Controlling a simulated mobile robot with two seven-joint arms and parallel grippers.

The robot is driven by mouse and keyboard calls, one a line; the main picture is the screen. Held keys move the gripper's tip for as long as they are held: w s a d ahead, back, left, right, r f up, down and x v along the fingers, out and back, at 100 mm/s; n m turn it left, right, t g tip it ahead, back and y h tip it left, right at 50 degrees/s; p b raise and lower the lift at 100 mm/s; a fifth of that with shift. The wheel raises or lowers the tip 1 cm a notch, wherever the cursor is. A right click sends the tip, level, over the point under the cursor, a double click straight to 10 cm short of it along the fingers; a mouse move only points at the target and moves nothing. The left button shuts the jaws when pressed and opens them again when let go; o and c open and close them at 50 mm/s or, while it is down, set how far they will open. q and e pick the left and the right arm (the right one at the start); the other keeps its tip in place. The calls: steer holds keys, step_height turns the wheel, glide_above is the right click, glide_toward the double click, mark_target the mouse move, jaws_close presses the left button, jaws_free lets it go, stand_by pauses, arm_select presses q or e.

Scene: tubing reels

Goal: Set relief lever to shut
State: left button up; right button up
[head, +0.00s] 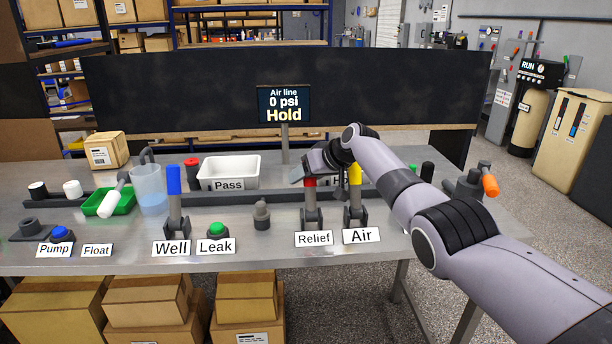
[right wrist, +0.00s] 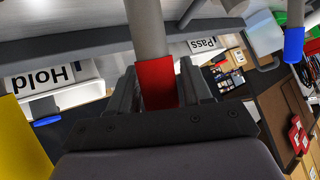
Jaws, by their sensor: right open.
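The Relief lever has a red grip (head: 309,183) on a grey stem above the white Relief label (head: 313,239), and stands about upright. My right gripper (head: 303,173) is at the top of this lever, partly covering the red grip. In the right wrist view, the red grip (right wrist: 155,84) lies between the two open fingers of my right gripper (right wrist: 158,78). Small gaps seem to show beside it; contact is hard to tell. My left gripper is not in view.
The yellow Air lever (head: 355,175) stands close to the right of the Relief lever. The blue Well lever (head: 174,182) stands further left, beside the green Leak button (head: 216,229). A display (head: 284,104) reads "Air line 0 psi Hold". A white Pass tray (head: 229,160) lies behind.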

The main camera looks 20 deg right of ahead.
stand_by(0.4)
steer(key=shift+p+v, duration=0.4)
steer(key=shift+v, duration=3.1)
